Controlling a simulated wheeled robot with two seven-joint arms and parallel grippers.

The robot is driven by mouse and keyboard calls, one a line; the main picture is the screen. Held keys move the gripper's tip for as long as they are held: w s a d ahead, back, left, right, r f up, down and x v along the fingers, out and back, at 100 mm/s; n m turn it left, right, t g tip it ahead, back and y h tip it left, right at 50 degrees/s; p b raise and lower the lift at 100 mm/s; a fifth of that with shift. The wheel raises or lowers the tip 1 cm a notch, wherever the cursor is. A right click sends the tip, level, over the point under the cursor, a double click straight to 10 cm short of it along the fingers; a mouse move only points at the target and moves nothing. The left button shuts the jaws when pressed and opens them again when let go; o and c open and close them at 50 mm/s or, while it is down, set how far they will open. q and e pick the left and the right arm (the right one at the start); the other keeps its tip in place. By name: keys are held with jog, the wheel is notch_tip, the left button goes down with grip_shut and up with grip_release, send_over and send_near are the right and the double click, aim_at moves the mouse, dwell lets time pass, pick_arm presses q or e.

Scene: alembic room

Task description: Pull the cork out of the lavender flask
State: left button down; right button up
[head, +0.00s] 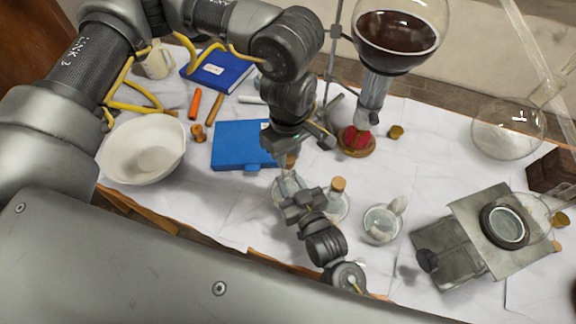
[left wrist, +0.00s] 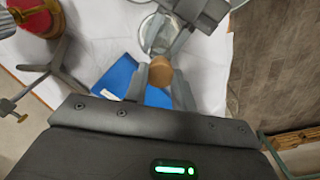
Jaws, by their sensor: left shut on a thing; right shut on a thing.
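My left gripper (head: 287,157) comes down from above and is shut on a cork (head: 291,161). In the left wrist view the cork (left wrist: 160,72) sits between the two fingertips. Below it is a small clear glass flask (head: 284,188), held by my right gripper (head: 296,197), which is shut on it. The flask's glass also shows in the left wrist view (left wrist: 156,34). Its lavender colour is hard to make out. The grippers hide much of the neck, so I cannot tell whether the cork is still seated in it. A second corked flask (head: 337,204) stands just to the right.
A mortar with pestle (head: 382,223) and a grey metal stand (head: 450,255) are to the right. A blue book (head: 238,146) and white bowl (head: 143,150) lie left. A large round flask (head: 398,35) of dark liquid is on a stand behind.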

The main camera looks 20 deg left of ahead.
pick_arm(q)
jog(key=shift+r, duration=0.35)
pick_arm(e)
jog(key=o, duration=1)
pick_arm(q)
jog(key=shift+f, duration=0.15)
pick_arm(e)
jog(key=shift+s+d, duration=0.35)
jog(key=shift+s, duration=0.05)
pick_arm(q)
jog(key=shift+f+b, duration=0.75)
jog(key=shift+b, duration=0.1)
pick_arm(e)
jog(key=v, duration=1.1)
jog(key=shift+r, duration=0.1)
pick_arm(q)
jog(key=shift+r, duration=0.15)
